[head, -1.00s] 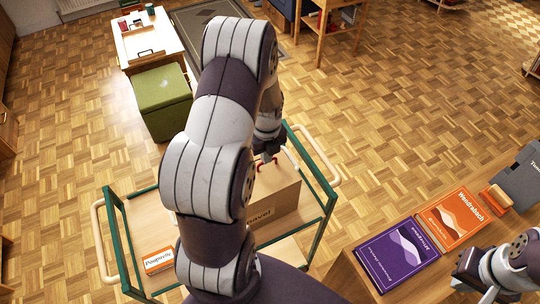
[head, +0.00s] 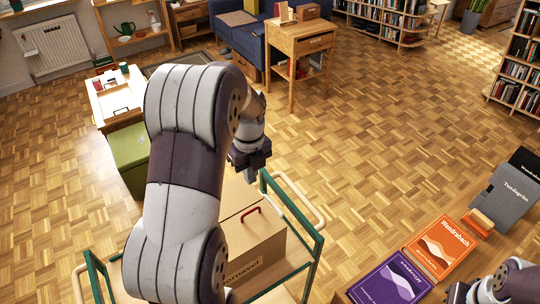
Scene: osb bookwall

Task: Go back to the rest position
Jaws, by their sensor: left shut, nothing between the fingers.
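My left gripper (head: 250,172) hangs in front of my left arm, over the trolley, with its fingers pointing down. It is shut and empty, above and apart from the cardboard box (head: 255,245). The box, with a red handle on top, stands on the green-framed trolley (head: 316,252). My left arm hides much of the trolley and part of the box. My right arm shows only in part at the lower right corner, next to the books; its fingers cannot be made out.
A wooden table at the lower right bears a purple book (head: 392,282), an orange book (head: 441,246) and grey box files (head: 503,198). A side table (head: 290,50) stands behind. The parquet floor at centre right is clear.

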